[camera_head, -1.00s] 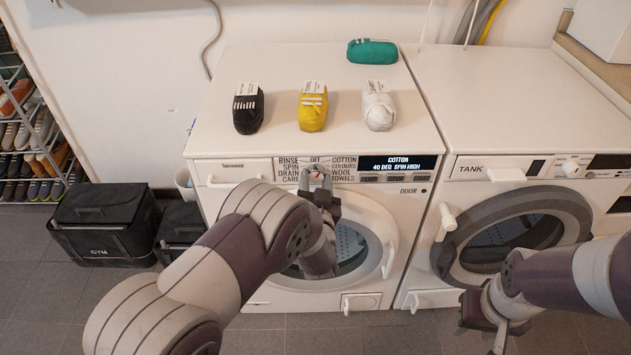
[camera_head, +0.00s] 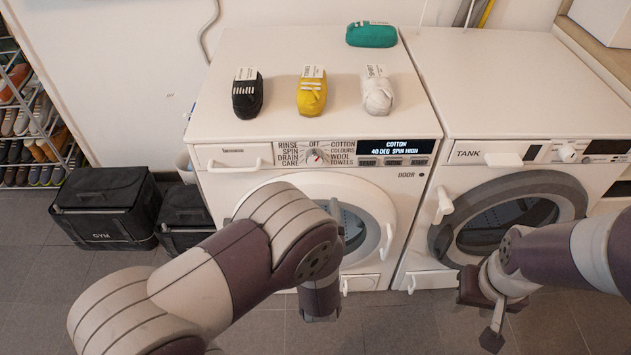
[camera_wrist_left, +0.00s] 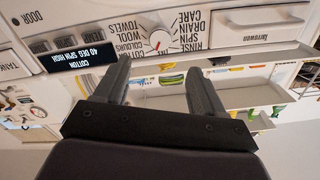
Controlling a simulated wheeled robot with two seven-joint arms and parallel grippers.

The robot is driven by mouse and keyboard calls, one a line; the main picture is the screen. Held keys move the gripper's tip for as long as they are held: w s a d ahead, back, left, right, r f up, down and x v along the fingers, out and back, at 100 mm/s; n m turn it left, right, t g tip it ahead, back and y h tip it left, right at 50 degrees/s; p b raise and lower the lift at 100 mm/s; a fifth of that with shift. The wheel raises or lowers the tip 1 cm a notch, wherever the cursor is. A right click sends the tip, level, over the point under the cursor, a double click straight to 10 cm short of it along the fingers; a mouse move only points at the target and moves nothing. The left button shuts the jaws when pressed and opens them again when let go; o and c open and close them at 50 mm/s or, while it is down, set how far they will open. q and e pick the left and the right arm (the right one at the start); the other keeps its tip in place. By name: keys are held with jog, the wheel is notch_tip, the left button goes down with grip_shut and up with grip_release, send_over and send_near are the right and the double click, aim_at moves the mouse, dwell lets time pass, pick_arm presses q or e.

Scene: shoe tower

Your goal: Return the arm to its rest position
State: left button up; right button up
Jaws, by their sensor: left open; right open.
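My left arm reaches in front of the left washing machine (camera_head: 225,185). Its wrist hangs low before the round door, and its fingers are hidden in the head view. In the left wrist view my left gripper (camera_wrist_left: 160,70) is open, with nothing between its two fingers. The white dial with a red mark (camera_head: 315,157) is clear of it; the dial also shows in the left wrist view (camera_wrist_left: 159,40), beyond the fingertips. My right gripper (camera_head: 492,315) is low at the right, in front of the second machine, apart from it and empty.
The display (camera_head: 396,147) reads "COTTON 40 DEG SPIN HIGH". Black bags (camera_head: 104,208) and a shoe rack (camera_head: 40,125) stand at left.

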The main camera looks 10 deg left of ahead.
pick_arm(q)
jog(key=shift+s+d, duration=0.1)
jog(key=shift+s, duration=0.4)
